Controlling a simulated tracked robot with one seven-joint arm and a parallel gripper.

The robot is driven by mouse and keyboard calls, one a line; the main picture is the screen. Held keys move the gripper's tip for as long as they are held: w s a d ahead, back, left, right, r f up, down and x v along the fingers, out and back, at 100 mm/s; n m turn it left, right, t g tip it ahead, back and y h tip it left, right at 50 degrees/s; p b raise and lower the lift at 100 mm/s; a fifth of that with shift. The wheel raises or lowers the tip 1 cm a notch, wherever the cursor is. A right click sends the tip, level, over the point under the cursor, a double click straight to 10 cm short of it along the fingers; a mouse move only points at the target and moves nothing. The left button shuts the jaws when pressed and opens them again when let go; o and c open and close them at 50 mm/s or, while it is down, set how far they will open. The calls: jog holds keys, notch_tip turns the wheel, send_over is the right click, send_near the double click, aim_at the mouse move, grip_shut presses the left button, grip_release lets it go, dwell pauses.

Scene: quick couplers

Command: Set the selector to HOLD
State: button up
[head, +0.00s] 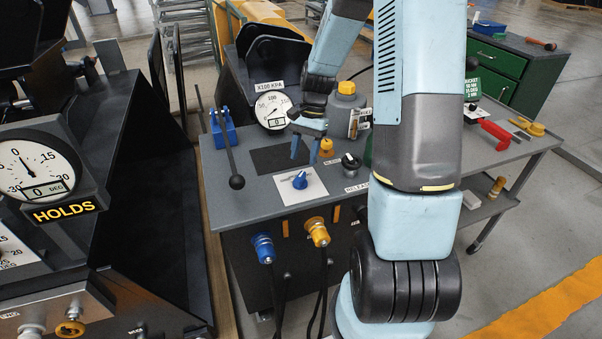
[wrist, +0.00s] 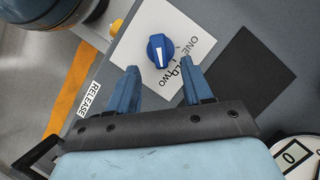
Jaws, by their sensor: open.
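The selector is a blue knob (head: 300,180) on a white plate (head: 313,193) on the grey bench top. In the wrist view the knob (wrist: 157,44) carries a white mark on its side nearer my gripper. My gripper (head: 304,151) is open and empty above the bench, behind the knob in the head view. In the wrist view the fingertips (wrist: 160,66) lie either side of and just below the knob.
A black-knobbed lever (head: 236,182) stands left of the plate. A dial gauge (head: 272,109), a grey canister (head: 345,112) and a round knob (head: 351,161) by the RELEASE label are near. Blue (head: 263,245) and orange (head: 317,232) couplers project from the front. A dark panel adjoins the plate.

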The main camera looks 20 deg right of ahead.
aim_at(300, 175)
jog(key=x, duration=0.6)
jog(key=shift+s+a+f, duration=0.1)
jog(key=shift+f, duration=0.15)
grip_shut()
jog(key=n, duration=0.2)
jog(key=n+g+h, duration=0.1)
jog(key=n, duration=0.1)
jog(key=shift+a+n+h, duration=0.15)
jog(key=shift+n+h, duration=0.15)
jog(key=shift+n, duration=0.1)
jog(key=shift+a+n+h, duration=0.1)
jog(key=shift+n+h, duration=0.6)
jog(key=shift+n, duration=1.2)
grip_release()
